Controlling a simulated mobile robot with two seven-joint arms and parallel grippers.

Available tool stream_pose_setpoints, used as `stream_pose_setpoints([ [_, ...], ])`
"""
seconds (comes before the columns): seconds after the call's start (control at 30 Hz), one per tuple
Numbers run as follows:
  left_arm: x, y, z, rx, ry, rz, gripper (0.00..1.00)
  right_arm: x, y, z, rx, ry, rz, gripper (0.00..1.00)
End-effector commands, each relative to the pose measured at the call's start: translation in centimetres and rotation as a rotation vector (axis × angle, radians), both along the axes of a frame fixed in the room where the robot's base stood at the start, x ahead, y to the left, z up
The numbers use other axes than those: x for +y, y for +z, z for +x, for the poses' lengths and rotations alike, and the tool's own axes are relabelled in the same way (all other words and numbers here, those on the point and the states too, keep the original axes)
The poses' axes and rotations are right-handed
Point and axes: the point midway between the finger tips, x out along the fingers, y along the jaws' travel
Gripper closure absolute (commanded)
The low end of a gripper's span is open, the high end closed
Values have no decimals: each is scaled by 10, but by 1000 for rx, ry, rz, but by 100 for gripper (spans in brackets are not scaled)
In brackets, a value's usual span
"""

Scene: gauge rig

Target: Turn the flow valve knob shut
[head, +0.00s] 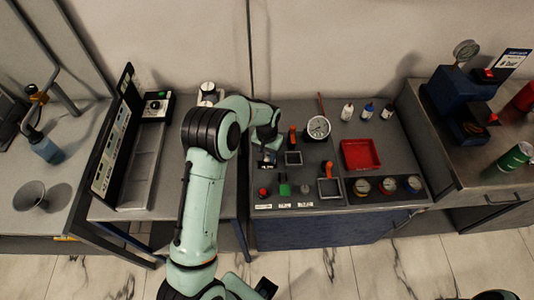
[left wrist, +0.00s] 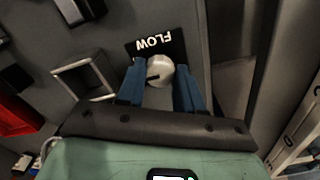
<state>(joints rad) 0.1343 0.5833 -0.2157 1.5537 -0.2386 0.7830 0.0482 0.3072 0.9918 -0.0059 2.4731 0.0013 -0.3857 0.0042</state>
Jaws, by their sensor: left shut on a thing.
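The flow valve knob (left wrist: 159,70) is a round pale metal knob with a dark pointer mark. It stands beside a black label reading FLOW (left wrist: 155,43), upside down in the left wrist view. My left gripper (left wrist: 160,88) has its two blue fingers on either side of the knob, shut on it. In the head view my left arm reaches over the panel and my left gripper (head: 268,148) is at its left part. The knob is hidden there behind the gripper. My right gripper is not in view.
The panel (head: 330,110) carries a white dial gauge (head: 318,127), a red tray (head: 360,154), orange-handled levers with square frames (head: 329,187), a red button (head: 263,191) and small gauges (head: 388,185). Small bottles (head: 368,110) stand behind. A blue machine (head: 455,100) stands at right.

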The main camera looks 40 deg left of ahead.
Motion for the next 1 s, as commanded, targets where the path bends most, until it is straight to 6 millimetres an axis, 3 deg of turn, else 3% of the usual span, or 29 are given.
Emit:
stream_pose_setpoints([
  [0.47,1,1,1,-3,-13,2,95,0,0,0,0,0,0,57],
  [0.5,1,1,1,-3,-13,2,51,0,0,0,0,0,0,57],
  [0.53,1,1,1,-3,-13,2,42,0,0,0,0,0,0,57],
  [0.87,0,2,0,-2,-12,0,39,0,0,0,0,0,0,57],
  [1.0,0,15,1,-4,-12,1,39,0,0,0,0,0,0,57],
])
